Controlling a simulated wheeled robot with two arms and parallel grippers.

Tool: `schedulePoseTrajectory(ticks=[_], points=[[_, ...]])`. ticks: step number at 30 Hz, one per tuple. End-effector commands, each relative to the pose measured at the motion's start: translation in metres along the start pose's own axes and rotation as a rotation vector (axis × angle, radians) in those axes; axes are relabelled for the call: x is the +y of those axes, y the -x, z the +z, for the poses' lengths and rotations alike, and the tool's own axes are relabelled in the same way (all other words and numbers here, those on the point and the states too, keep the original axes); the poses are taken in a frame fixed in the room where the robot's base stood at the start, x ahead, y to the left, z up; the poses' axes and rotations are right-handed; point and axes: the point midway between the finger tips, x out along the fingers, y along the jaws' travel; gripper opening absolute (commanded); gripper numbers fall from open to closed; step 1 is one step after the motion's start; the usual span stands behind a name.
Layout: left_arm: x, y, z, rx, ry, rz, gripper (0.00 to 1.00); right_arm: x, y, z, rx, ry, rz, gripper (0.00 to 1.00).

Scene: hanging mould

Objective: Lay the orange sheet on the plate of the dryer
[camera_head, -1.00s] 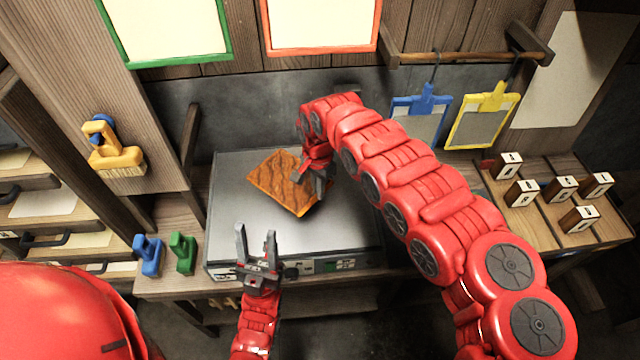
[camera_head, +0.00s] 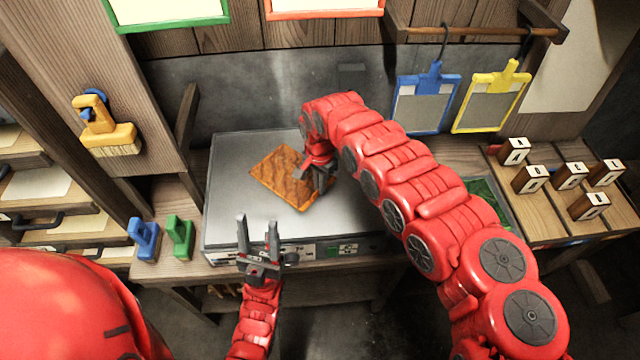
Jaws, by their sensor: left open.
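The orange sheet (camera_head: 280,178) is on or just over the grey plate (camera_head: 232,215) of the dryer, around its middle, and looks nearly flat. My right gripper (camera_head: 321,188) points down at the sheet's right edge. Its arm partly hides that side, and I cannot tell whether its fingers are closed on the sheet. My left gripper (camera_head: 257,222) is open and empty, with its fingers upright in front of the dryer's front edge. The dryer's front panel (camera_head: 335,250) has small controls.
Blue (camera_head: 145,240) and green (camera_head: 181,238) handled tools stand left of the dryer. A yellow brush (camera_head: 105,128) hangs on the left post. Blue (camera_head: 425,103) and yellow (camera_head: 490,100) framed moulds hang from a rail. Several lettered blocks (camera_head: 530,179) stand at the right.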

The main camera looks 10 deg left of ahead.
Motion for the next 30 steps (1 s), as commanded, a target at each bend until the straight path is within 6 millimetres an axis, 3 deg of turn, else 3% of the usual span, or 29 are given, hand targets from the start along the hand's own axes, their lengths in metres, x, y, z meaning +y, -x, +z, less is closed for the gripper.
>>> schedulePoseTrajectory(ticks=[5, 12, 23, 30], points=[[0.000, 0.002, 0.000, 0.000, 0.000, 0.000, 0.50, 0.000, -0.003, 0.000, 0.000, 0.000, 0.000, 0.00], [0.000, 0.002, 0.000, 0.000, 0.000, 0.000, 0.50, 0.000, -0.002, 0.000, 0.000, 0.000, 0.000, 0.39], [0.000, 0.004, 0.001, 0.000, 0.000, 0.000, 0.50, 0.000, 0.002, -0.001, 0.001, -0.001, -0.001, 0.39], [0.001, 0.017, 0.003, 0.000, 0.000, 0.000, 0.50, 0.000, 0.037, -0.003, 0.006, -0.002, -0.002, 0.39]])
